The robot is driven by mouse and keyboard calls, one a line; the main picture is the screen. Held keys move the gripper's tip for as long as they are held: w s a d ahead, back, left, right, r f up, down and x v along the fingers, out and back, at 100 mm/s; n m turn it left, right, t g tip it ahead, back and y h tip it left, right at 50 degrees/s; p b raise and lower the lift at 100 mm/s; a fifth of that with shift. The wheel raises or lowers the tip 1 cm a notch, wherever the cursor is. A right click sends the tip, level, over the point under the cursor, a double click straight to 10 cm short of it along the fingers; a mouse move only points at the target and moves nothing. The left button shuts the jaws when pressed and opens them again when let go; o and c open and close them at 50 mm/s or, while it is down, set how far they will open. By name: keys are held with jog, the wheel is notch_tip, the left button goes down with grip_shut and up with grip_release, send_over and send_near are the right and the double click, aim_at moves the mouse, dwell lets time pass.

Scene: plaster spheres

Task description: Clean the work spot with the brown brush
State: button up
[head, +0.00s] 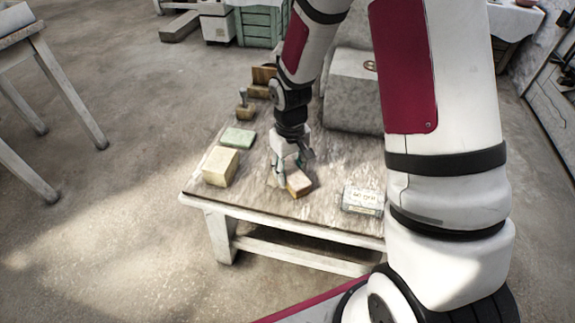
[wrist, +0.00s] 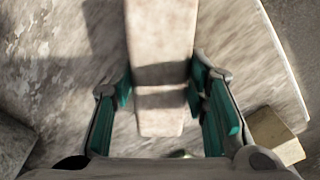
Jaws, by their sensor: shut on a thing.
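My gripper (head: 291,160) points down over the front middle of the worktable (head: 330,212). It is shut on a pinkish-brown block, which I take to be the brown brush (head: 300,184). In the wrist view the brush (wrist: 160,40) is a long, pale block running up between the teal finger pads of my gripper (wrist: 160,90). The brush is low over the tabletop; I cannot tell whether it touches. Its underside is hidden. The tabletop has pale, dusty streaks, and no separate work spot is clearly marked.
A pale yellow block (head: 221,167) and a green block (head: 237,138) lie left of the gripper. A wooden-handled tool (head: 245,105) stands farther back. A labelled grey-white box (head: 362,200) is at the right. A large grey block (head: 354,95) stands behind.

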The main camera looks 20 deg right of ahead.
dwell(0.3)
jog(key=shift+w+a, duration=0.2)
jog(key=shift+w, duration=0.85)
jog(key=shift+w+a, duration=0.2)
jog(key=shift+w, duration=0.8)
jog(key=shift+s+d, duration=0.2)
jog(key=shift+s, duration=0.9)
jog(key=shift+s+d, duration=0.2)
jog(key=shift+s, duration=0.9)
jog(key=shift+w, duration=0.1)
jog(key=shift+w+a, duration=0.2)
jog(key=shift+w, duration=0.9)
jog(key=shift+w+a, duration=0.2)
jog(key=shift+w, duration=0.85)
jog(key=shift+s+r, duration=0.1)
jog(key=shift+s, duration=0.05)
